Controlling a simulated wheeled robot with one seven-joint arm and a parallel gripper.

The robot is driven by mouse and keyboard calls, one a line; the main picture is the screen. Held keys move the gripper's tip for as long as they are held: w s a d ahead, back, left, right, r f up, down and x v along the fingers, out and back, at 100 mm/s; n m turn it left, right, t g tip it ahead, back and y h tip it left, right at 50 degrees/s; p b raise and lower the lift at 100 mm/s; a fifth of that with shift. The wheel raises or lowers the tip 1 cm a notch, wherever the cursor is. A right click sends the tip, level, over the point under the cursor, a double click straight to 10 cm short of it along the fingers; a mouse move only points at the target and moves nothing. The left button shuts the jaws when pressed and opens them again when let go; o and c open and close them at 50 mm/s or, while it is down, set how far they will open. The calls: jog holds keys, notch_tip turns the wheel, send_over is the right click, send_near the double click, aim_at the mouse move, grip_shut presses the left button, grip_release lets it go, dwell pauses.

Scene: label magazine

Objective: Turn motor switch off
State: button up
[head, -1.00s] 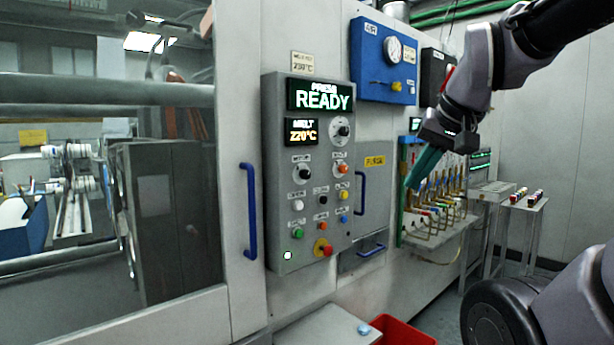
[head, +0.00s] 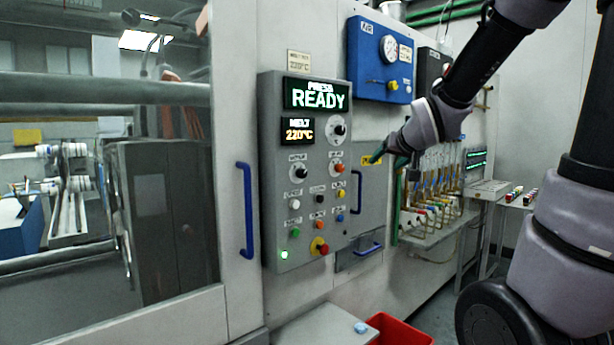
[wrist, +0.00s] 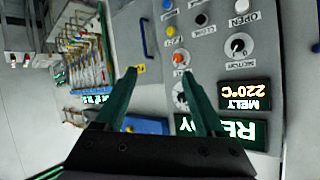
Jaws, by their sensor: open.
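The motor switch is a black rotary knob on a white disc. In the wrist view this knob (wrist: 237,44) has an upside-down label that appears to read MOTOR. In the head view the knob (head: 299,172) sits on the grey control panel, below the MELT display; its pointer direction is too small to read. My gripper (head: 376,157) is open and empty, to the right of the panel in the head view. In the wrist view its two green fingers (wrist: 160,75) are spread, with the orange knob (wrist: 180,60) seen near the right fingertip. The fingers are apart from the motor switch.
The panel also carries a READY display (head: 317,95), an upper knob (head: 338,130), several coloured buttons and a red emergency knob (head: 319,246). A blue handle (head: 247,210) stands left of it. A blue air box (head: 380,60) is above right; a hose rack (head: 435,190) is right.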

jog(key=w+a+f+n+t+y, duration=0.2)
jog(key=w+a+f+n+y, duration=0.15)
jog(key=w+a, duration=0.35)
jog(key=n+y, duration=0.5)
jog(key=y, duration=0.2)
send_near(304, 174)
jog(key=shift+m+h, duration=0.35)
jog(key=shift+h, duration=0.1)
jog(key=x, duration=0.8)
jog(key=shift+a+r, duration=0.25)
grip_shut()
